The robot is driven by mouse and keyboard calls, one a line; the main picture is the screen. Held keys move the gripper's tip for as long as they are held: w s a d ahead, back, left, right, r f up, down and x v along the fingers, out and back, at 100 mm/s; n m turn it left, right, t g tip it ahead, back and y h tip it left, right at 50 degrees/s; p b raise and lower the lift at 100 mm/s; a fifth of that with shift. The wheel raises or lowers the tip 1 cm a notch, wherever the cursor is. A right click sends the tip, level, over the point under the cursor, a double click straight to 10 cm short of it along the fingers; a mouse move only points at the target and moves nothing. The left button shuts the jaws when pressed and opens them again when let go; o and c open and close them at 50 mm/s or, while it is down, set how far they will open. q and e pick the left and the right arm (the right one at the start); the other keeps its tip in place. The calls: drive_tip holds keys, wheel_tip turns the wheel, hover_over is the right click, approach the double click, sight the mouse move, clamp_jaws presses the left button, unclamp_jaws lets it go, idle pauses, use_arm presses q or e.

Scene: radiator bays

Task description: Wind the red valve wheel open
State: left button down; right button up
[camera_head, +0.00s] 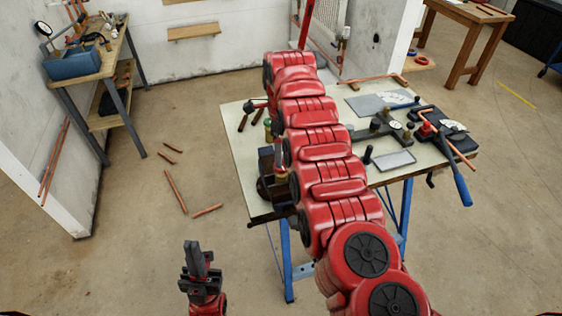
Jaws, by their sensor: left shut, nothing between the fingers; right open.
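No red valve wheel can be made out for certain. A small red part with a dark end (256,106) shows at the back left of the workbench (240,146), just left of my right arm; I cannot tell what it is. My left gripper (194,244) is at the bottom left, shut and empty, pointing up above the floor and well short of the bench. My red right arm runs from the bottom right up across the bench. It hides the middle of the bench, and my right gripper does not show.
A dark vise-like block (267,186) sits at the bench's left edge. A blue-handled tool (460,184) overhangs the right edge. Loose copper pipes (176,192) lie on the floor at left. A side bench (98,66) stands at the far left, beside a wall end (75,190).

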drive_tip(key=shift+f+b, duration=1.6)
drive_tip(key=shift+f, duration=0.9)
drive_tip(key=shift+c, duration=0.3)
